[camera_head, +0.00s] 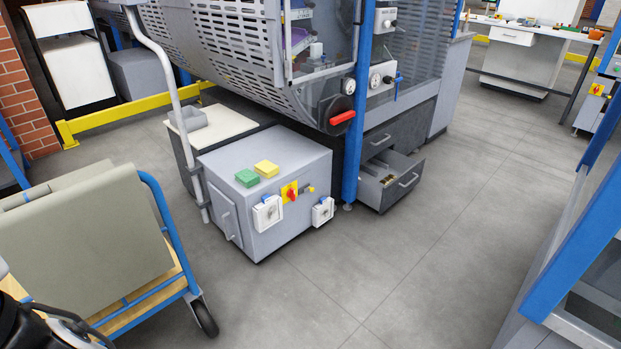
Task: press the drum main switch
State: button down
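A big grey perforated drum (215,45) stands at the top centre. A black round plate with a red lever handle (342,118) sits on its front, beside a blue post. Below it stands a grey cabinet (230,225) with a red rotary switch on a yellow plate (289,192) on its front. I cannot tell from the labels which of these two is the drum main switch. Nothing of mine touches either one. A dark part with a cable at the lower left corner appears to be my arm. My gripper's fingers are not in view.
A blue-framed cart with a beige panel (95,235) stands at left. An open drawer (390,180) juts out right of the blue post. The floor (400,270) is clear; a blue frame (575,260) borders it at right.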

aim_at(290, 193)
jog(key=i+l, duration=0.2)
jog(key=i, duration=0.25)
jog(key=i+l+z, duration=0.15)
jog(key=i, duration=0.3)
jog(key=i+l, duration=0.25)
jog(key=i, duration=0.2)
jog(key=i+l+z, duration=0.1)
jog(key=i, duration=0.35)
jog(key=i+l, duration=0.1)
jog(key=i, duration=0.9)
